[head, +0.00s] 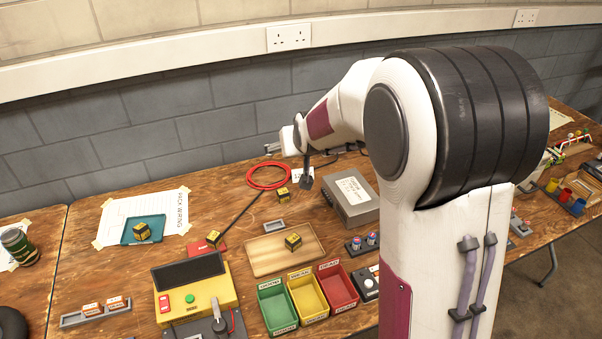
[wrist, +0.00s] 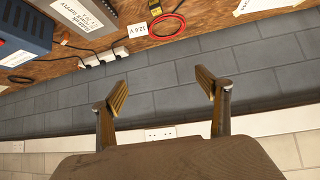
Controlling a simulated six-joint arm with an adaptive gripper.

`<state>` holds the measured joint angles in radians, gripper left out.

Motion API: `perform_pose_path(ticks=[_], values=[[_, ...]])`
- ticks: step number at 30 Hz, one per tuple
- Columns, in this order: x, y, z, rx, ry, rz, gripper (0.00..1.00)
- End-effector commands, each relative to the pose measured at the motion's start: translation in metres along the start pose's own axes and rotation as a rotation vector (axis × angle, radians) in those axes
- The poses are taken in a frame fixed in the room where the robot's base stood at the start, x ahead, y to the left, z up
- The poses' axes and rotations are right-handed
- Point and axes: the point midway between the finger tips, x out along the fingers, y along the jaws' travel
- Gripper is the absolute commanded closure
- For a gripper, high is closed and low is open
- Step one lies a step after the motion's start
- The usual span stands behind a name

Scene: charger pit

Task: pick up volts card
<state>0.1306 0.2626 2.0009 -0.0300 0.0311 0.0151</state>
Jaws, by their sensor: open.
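The volts card is a small white card printed "12.6 V" (wrist: 143,29). In the wrist view it lies flat on the wooden bench near the wall, beside a red cable loop. In the head view a small white card (head: 304,174) shows by the red loop, partly covered by a dark part in front of it. My gripper (wrist: 163,86) is open and empty. Its two fingers are wide apart, with the grey wall behind them, and the card lies beyond them, untouched.
The red cable loop (head: 268,176) lies left of the card. A grey metal box (head: 352,203) stands to its right. A white power strip (wrist: 99,57) lies by the wall. Green, yellow and red bins (head: 308,296) and a wooden tray (head: 268,262) stand nearer the front.

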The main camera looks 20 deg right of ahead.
Motion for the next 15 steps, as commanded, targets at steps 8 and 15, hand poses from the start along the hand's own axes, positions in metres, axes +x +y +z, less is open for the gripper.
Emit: perform_pose_path(ticks=[8, 15], values=[[0.065, 0.013, -0.003, 0.011, 0.051, 0.012, 0.25], [0.117, 0.025, 0.001, 0.021, 0.098, 0.022, 0.25]])
